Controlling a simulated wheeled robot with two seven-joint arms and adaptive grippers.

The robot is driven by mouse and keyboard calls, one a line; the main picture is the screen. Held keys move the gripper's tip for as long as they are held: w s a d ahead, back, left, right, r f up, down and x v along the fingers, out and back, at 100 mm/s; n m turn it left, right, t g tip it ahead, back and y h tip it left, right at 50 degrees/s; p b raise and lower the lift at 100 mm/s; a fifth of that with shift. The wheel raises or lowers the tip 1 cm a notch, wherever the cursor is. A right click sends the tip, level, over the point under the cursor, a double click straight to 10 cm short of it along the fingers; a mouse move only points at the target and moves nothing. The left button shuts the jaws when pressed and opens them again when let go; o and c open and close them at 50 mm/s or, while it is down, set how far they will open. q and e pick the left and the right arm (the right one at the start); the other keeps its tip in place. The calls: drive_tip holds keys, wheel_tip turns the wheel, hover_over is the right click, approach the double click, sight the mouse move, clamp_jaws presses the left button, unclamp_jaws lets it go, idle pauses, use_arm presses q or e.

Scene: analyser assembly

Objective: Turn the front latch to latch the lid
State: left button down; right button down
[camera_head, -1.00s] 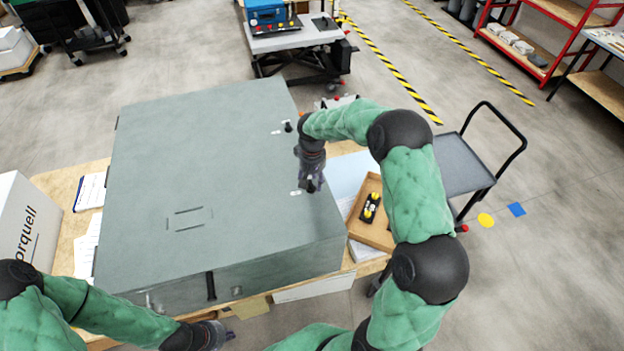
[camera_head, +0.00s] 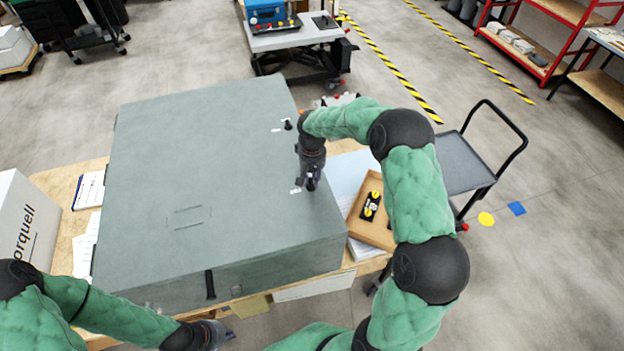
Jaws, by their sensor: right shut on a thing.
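The large grey-green case has its flat lid (camera_head: 165,165) down on top. My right gripper (camera_head: 311,184) reaches down to the lid's right side and is shut on the front latch, which its fingers mostly hide. A small white label (camera_head: 296,191) shows just left of the fingers. A second, dark latch (camera_head: 288,125) stands farther back on the same side, beside another small label. My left gripper (camera_head: 226,336) hangs low in front of the case, apart from the latches. Its fingers are too small and blurred to tell if they are open.
The case rests on a wooden table (camera_head: 68,185). A brown tray (camera_head: 368,233) with a black and yellow part lies right of the case. A white box (camera_head: 22,225) and papers (camera_head: 89,190) are at the left. A grey cart (camera_head: 462,165) stands at the right.

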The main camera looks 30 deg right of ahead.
drive_tip(key=m+b, duration=0.2)
drive_tip(key=m, duration=0.1)
drive_tip(key=shift+f+b, duration=0.15)
drive_tip(key=shift+b, duration=0.15)
drive_tip(key=m+b, duration=0.1)
drive_tip(key=m, duration=0.1)
drive_tip(key=m+b, duration=0.1)
drive_tip(key=m, duration=0.1)
drive_tip(key=shift+s+m+b, duration=0.2)
drive_tip(key=shift+m+b, duration=0.2)
drive_tip(key=m+b, duration=0.2)
drive_tip(key=m, duration=0.2)
drive_tip(key=shift+s, duration=0.15)
drive_tip(key=shift+s+a+m+b, duration=0.1)
drive_tip(key=shift+m+b, duration=0.7)
drive_tip(key=shift+m, duration=1.7)
drive_tip(key=shift+r, duration=0.2)
drive_tip(key=c, duration=1.1)
unclamp_jaws()
drive_tip(key=shift+o, duration=0.2)
